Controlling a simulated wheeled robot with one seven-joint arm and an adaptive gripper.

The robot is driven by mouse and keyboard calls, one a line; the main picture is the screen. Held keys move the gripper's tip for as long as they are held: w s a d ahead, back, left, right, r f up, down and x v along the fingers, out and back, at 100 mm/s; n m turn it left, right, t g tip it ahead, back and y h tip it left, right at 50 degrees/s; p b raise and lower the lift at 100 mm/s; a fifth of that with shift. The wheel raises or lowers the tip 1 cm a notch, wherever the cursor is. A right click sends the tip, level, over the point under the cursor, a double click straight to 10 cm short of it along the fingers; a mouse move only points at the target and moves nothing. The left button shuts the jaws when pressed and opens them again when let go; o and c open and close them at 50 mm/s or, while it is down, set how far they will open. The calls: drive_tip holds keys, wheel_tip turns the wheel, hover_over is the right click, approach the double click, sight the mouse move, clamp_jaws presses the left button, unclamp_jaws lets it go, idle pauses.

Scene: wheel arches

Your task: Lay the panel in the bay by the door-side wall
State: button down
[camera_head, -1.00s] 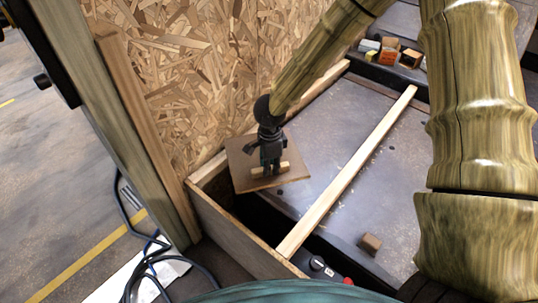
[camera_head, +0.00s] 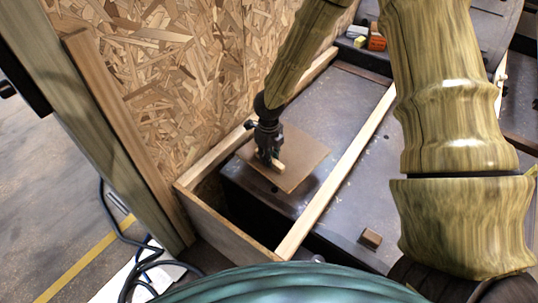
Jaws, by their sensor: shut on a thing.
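The panel (camera_head: 302,160) is a thin brown square board with a small pale wooden handle (camera_head: 278,166) on top. My gripper (camera_head: 270,158) is dark, points down and is shut on the handle. The panel lies over the grey surface (camera_head: 350,98) between the chipboard wall (camera_head: 170,80) and a pale wooden strip (camera_head: 340,170). Whether it touches the surface or hangs just above it, I cannot tell. My gripper and forearm hide its back left part.
A wooden rail (camera_head: 225,228) edges the near side, with a dark gap behind it. A small brown block (camera_head: 371,238) lies right of the strip. Small boxes (camera_head: 376,37) stand at the back. Cables (camera_head: 120,225) lie on the floor at left.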

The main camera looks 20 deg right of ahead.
drive_tip(key=shift+a+f+b, duration=0.15)
drive_tip(key=shift+f+b, duration=0.65)
drive_tip(key=shift+f, duration=0.1)
wheel_tip(320, 180, down, 7)
drive_tip(key=b, duration=0.6)
drive_tip(key=shift+f, duration=0.35)
drive_tip(key=c, duration=1.2)
unclamp_jaws()
drive_tip(key=shift+c, duration=0.2)
drive_tip(key=shift+r, duration=0.1)
wheel_tip(320, 180, up, 12)
drive_tip(key=shift+f, duration=0.1)
